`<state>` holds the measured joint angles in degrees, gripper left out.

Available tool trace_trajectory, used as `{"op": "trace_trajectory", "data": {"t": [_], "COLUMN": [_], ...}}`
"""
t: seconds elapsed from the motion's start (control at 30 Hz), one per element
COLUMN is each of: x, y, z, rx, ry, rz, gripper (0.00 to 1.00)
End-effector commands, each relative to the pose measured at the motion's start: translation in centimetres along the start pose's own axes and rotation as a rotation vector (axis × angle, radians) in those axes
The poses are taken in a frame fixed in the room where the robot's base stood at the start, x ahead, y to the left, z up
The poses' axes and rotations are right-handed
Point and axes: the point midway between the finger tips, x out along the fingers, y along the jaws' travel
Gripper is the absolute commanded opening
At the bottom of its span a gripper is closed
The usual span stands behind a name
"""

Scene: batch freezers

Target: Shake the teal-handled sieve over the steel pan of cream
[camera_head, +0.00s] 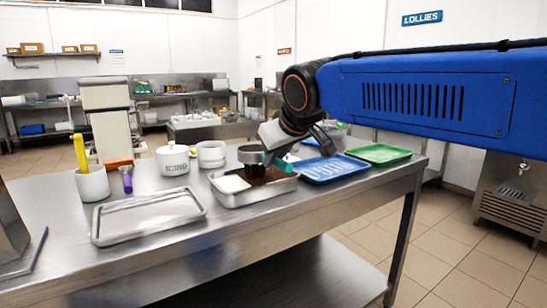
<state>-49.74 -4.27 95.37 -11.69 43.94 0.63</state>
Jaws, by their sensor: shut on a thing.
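The steel pan (250,197) sits on the steel table, right of centre on its top. White cream (231,183) shows in its left part, and a dark brown layer (272,176) shows in its right part. The sieve's round grey bowl (250,153) is above the pan, with dark brown matter just below it. Its teal handle (284,165) is partly hidden by my gripper (275,154). My gripper is shut on the handle and holds the sieve over the pan. The inside of the sieve is hidden.
An empty steel tray (148,217) lies at the front left. White pots (173,160) and a utensil cup (92,185) stand behind it. A blue tray (331,168) and a green tray (379,153) lie right of the pan.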

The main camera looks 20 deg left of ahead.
Motion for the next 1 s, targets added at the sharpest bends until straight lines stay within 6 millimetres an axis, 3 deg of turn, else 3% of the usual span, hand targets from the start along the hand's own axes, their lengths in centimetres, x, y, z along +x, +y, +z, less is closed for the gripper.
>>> {"op": "trace_trajectory", "data": {"t": [0.17,0.47,1.0], "x": [-1.6,-1.6,-2.2], "y": [0.0,-0.1,-4.2], "z": [1.4,1.5,0.9], "rx": [0.0,0.0,-0.002], "ry": [0.002,0.001,0.001], "rz": [0.0,0.0,-0.001], "gripper": [0.0,0.0,0.0]}}
